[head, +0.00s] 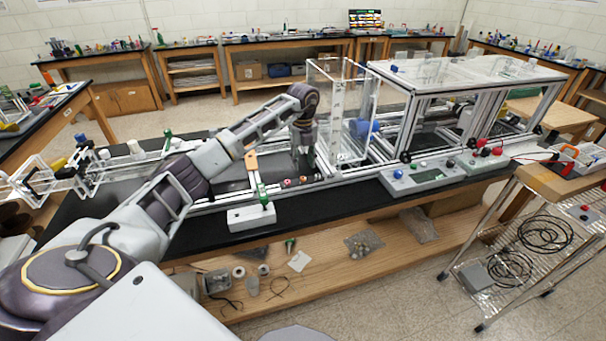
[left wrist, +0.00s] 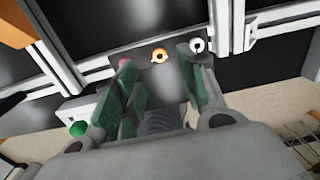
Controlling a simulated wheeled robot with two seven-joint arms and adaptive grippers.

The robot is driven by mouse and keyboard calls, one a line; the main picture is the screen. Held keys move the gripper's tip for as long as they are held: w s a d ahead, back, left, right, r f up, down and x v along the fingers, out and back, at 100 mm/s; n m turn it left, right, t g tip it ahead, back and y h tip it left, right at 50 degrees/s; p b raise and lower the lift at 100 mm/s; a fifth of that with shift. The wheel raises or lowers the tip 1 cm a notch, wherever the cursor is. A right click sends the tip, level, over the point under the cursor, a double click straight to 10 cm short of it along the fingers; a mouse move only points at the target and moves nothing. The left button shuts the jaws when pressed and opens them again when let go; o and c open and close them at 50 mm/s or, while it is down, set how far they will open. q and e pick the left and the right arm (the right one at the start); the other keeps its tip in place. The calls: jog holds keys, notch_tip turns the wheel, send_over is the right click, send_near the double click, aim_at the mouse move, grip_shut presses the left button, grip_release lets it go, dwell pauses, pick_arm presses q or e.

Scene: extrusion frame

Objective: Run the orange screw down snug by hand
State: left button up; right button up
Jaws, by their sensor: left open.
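Contact cannot be told. In the head view my left gripper (head: 308,163) points down over the bench by the small heads. My right gripper is out of view.
Aluminium extrusions (left wrist: 235,30) run close behind and right of the heads. A clear-panelled frame (head: 340,120) stands right of my left gripper. A white box with a green knob (head: 252,218) sits at the bench's front edge. A grey control box (head: 425,178) is farther right.

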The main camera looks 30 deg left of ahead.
aim_at(303, 180)
pick_arm(q)
jog(key=shift+f+p, duration=0.4)
jog(key=shift+f, duration=2.8)
grip_shut()
